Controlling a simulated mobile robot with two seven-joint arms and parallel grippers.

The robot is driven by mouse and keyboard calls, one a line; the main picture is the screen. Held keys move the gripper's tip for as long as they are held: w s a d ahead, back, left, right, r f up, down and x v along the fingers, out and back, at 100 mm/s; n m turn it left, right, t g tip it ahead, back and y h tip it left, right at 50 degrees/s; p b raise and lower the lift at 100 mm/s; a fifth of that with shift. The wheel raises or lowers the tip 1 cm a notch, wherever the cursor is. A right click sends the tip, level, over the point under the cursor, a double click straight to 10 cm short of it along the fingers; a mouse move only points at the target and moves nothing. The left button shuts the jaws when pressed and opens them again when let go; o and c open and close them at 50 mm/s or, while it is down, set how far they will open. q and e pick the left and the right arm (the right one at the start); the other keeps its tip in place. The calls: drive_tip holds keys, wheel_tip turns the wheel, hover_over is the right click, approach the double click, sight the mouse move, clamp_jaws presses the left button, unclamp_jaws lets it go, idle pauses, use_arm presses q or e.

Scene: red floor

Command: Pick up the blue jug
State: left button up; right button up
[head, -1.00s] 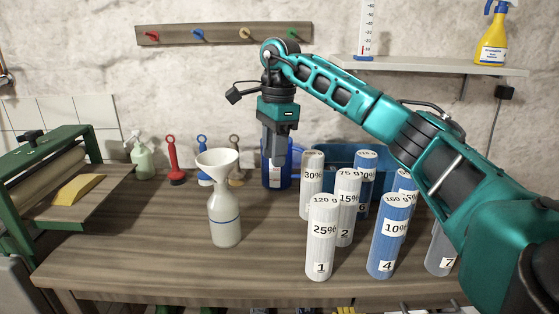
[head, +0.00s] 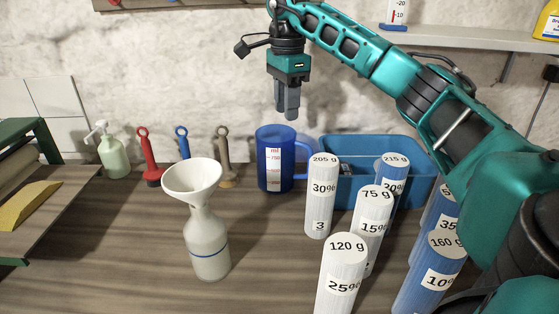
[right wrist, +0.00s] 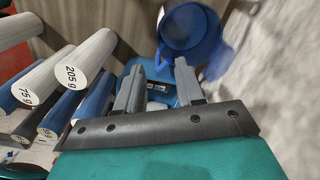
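The blue jug (head: 268,160) stands upright at the back of the wooden bench, near the wall. It has a white scale label and a handle on its right side. My right gripper (head: 287,116) points down above the jug and slightly to its right, apart from it. In the right wrist view, the jug (right wrist: 188,30) shows its open top near the right fingertip. The two fingers of the right gripper (right wrist: 159,65) are spread with nothing held between them. My left gripper is not in view.
A blue crate (head: 340,187) stands right of the jug. Several labelled cylinders, one marked 205 g (head: 320,200), stand in front of it. A white bottle with a funnel (head: 208,245) stands front left.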

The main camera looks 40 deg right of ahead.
hover_over(286, 166)
wheel_tip(286, 166, down, 6)
drive_tip(key=f, duration=0.3)
drive_tip(key=f+b, duration=0.1)
drive_tip(key=f, duration=0.2)
drive_tip(key=shift+w+d, duration=0.1)
drive_tip(key=shift+d, duration=0.1)
drive_tip(key=shift+c, duration=0.3)
clamp_jaws()
idle(0.7)
drive_tip(key=shift+r, duration=0.15)
